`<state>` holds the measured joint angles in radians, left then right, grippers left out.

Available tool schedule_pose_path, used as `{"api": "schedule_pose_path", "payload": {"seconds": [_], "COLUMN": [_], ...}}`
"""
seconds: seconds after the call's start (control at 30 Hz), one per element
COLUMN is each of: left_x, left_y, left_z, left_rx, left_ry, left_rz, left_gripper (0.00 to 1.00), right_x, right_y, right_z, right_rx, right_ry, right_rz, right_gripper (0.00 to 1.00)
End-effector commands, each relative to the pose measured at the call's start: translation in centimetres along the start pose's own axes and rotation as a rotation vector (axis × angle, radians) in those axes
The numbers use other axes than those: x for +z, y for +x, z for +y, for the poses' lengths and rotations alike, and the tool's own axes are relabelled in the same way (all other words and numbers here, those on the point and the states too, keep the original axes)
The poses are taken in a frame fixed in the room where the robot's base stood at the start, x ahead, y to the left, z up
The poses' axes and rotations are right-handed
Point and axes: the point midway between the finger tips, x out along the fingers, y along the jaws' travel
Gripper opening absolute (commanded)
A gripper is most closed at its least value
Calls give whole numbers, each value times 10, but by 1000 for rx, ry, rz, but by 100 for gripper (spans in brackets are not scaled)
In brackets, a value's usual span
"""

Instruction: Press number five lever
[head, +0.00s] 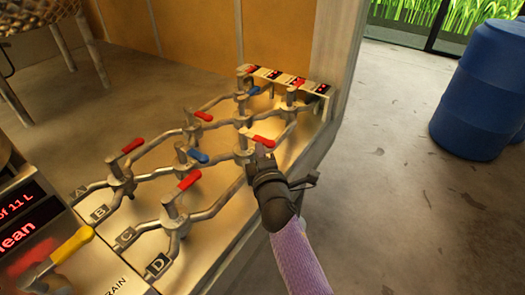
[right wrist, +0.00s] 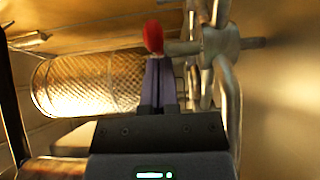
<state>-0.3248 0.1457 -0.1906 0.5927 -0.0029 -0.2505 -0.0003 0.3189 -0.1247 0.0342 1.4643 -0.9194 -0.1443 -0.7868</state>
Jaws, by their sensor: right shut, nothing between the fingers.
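A pipe manifold carries several valves with red and blue levers; I can read no lever numbers, so I cannot tell which is number five. My right gripper (head: 259,152) is shut and empty, right at a red lever (head: 263,140) on the manifold's right side. In the right wrist view the shut fingers (right wrist: 158,75) point at a red lever tip (right wrist: 153,37), very close; I cannot tell whether they touch. Other levers are red (head: 133,145), blue (head: 197,156), red (head: 189,180), red (head: 203,116) and blue (head: 254,91). My left gripper is not in view.
Pipe inlets marked A to D and a dark display panel (head: 25,222) with a yellow lever (head: 73,245) are at the lower left. A label rail (head: 285,76) stands behind the valves. A blue barrel (head: 482,92) stands right, with open floor (head: 410,220) before it.

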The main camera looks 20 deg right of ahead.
Motion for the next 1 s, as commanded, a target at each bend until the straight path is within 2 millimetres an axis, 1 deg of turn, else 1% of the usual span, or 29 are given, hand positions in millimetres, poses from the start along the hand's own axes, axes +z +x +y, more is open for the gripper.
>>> {"api": "schedule_pose_path", "payload": {"seconds": [0.27, 0.7, 1.0], "left_x": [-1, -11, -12], "left_y": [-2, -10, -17], "left_z": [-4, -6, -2], "left_rx": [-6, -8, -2], "left_ry": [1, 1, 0], "left_rz": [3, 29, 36], "left_gripper": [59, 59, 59], "right_x": [1, 7, 13], "right_y": [0, 2, 4], "right_z": [1, 1, 1], "right_rx": [0, -1, -1], "right_ry": [-2, -3, -5], "right_rz": [16, 158, 262], "right_gripper": [0, 0, 0]}}
